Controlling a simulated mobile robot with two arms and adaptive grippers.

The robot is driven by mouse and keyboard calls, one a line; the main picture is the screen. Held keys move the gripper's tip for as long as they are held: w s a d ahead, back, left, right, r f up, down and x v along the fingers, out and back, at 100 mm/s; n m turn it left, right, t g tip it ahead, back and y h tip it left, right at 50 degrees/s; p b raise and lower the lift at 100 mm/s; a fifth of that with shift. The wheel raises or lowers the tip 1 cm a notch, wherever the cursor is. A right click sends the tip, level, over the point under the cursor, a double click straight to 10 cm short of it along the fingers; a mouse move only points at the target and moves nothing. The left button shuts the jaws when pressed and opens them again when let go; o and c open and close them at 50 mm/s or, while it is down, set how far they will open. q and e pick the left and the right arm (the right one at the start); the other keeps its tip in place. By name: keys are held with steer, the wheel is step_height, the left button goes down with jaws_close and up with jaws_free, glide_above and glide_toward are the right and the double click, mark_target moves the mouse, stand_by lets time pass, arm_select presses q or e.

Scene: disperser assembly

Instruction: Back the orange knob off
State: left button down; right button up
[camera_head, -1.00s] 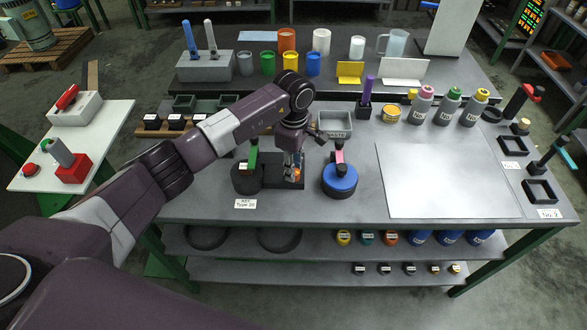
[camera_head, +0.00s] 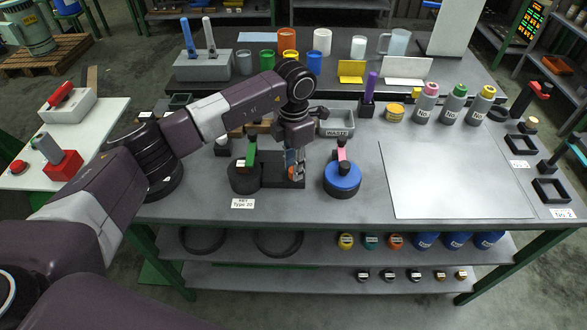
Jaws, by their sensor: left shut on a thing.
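My left gripper (camera_head: 294,173) points straight down over the right end of a black fixture (camera_head: 276,171) on the grey workbench. Its fingers are shut on a small part there, and the little colour that shows between them fits the orange knob. The fingers hide most of the knob, so its turn and height cannot be told. A black round base with a green-handled piece (camera_head: 251,153) stands at the fixture's left end. My right gripper is not in view.
A blue round container with a pink-handled piece (camera_head: 341,155) stands close to the right of my gripper. A grey waste bin (camera_head: 337,123) is behind. A large pale plate (camera_head: 455,178) covers the bench's right side. Labelled bottles (camera_head: 453,105) stand behind it.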

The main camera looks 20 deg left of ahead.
arm_select(q)
steer(key=n+b, duration=0.1)
steer(key=n, duration=0.3)
steer(key=shift+n, duration=0.3)
steer(key=shift+n+b, duration=0.75)
steer(key=shift+n, duration=1.85)
steer(key=shift+r, duration=0.1)
steer(key=c, duration=1.6)
jaws_free()
steer(key=shift+d, duration=0.1)
step_height(320, 180, up, 12)
steer(key=shift+f, duration=0.1)
